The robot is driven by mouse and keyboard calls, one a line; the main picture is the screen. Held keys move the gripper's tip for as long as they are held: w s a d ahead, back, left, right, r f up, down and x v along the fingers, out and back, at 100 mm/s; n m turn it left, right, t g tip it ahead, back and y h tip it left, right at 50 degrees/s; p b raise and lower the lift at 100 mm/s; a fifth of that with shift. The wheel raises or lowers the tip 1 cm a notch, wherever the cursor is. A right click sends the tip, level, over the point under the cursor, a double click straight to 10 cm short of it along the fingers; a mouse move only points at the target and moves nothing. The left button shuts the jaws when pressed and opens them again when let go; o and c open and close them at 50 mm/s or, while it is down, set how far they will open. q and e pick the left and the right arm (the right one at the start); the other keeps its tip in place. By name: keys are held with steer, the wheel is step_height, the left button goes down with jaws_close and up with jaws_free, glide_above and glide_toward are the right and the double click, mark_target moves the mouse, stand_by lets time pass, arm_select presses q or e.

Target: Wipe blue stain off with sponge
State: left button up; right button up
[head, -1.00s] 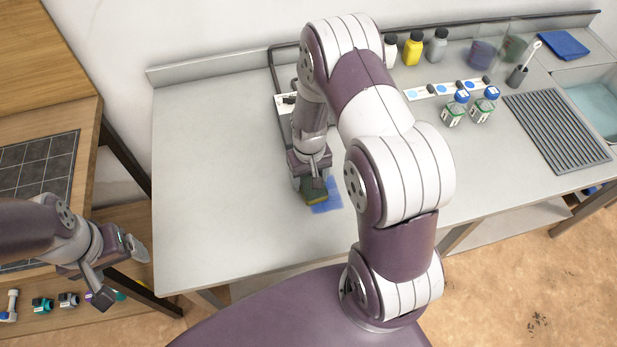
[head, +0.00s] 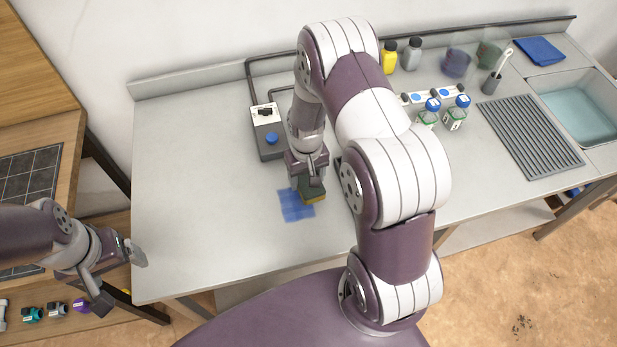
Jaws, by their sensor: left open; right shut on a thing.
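The blue stain (head: 293,206) is a squarish patch on the grey counter (head: 200,220). My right gripper (head: 309,180) points down and is shut on the sponge (head: 313,194), dark green with a yellow layer. The sponge is at the stain's upper right edge and covers part of that corner; I cannot tell whether it presses on the counter. My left gripper (head: 122,277) is open and empty, at the left beyond the counter's left edge.
A grey box with a blue button (head: 271,138) stands just behind the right gripper. Bottles (head: 429,112), a ribbed drain mat (head: 525,135), a sink (head: 575,105) and a blue cloth (head: 539,50) are to the right. The counter's left part is clear.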

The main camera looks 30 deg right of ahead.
steer(key=shift+a+r+p, duration=0.1)
steer(key=shift+r+p, duration=0.2)
steer(key=shift+r, duration=0.4)
steer(key=shift+d+r+p, duration=0.2)
steer(key=shift+r+p, duration=0.75)
steer(key=shift+r, duration=0.15)
steer(key=shift+a+r+p, duration=0.1)
steer(key=shift+r+p, duration=0.35)
steer(key=shift+r, duration=0.15)
steer(key=shift+s, duration=0.1)
